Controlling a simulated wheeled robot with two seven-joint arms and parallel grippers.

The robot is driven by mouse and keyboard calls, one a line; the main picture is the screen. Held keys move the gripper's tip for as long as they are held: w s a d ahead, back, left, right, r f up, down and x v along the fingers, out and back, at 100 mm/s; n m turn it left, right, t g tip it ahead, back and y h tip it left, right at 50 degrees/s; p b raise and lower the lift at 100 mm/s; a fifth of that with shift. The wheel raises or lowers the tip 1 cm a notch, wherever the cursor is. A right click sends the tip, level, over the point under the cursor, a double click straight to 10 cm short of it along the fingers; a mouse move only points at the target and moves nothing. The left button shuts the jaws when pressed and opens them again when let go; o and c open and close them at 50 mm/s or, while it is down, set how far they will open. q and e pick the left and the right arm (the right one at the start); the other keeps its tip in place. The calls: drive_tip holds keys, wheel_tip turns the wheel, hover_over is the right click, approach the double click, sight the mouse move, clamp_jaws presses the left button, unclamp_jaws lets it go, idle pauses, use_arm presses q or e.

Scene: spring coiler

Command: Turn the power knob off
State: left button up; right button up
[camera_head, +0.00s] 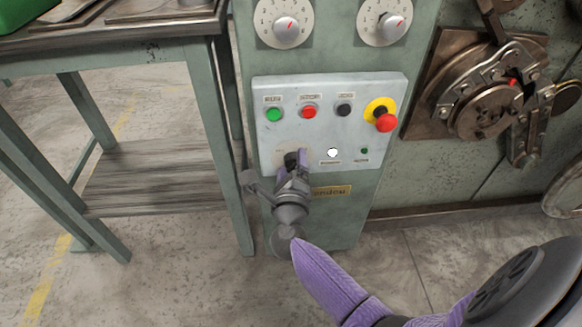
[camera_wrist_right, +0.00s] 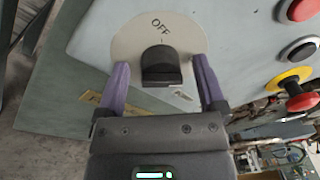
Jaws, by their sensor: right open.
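The black power knob (camera_wrist_right: 161,66) sits on a round pale plate (camera_wrist_right: 127,42) marked OFF in the right wrist view. The OFF label and a small tick are just above the knob in that view; I cannot tell exactly where its pointer lies. My right gripper (camera_wrist_right: 160,70) is open, with one purple finger on each side of the knob and a visible gap at each side. In the head view my right gripper (camera_head: 295,160) is at the lower left of the grey control panel (camera_head: 330,90) and hides most of the knob. My left gripper is not in view.
A green button (camera_head: 274,114), a red button (camera_head: 309,111), a black button (camera_head: 344,110) and a red emergency stop (camera_head: 385,122) are above and right of the knob. A white lamp (camera_head: 332,153) is close right of my gripper. A table (camera_head: 120,45) stands left.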

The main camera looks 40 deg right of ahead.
drive_tip(key=c, duration=0.3)
clamp_jaws()
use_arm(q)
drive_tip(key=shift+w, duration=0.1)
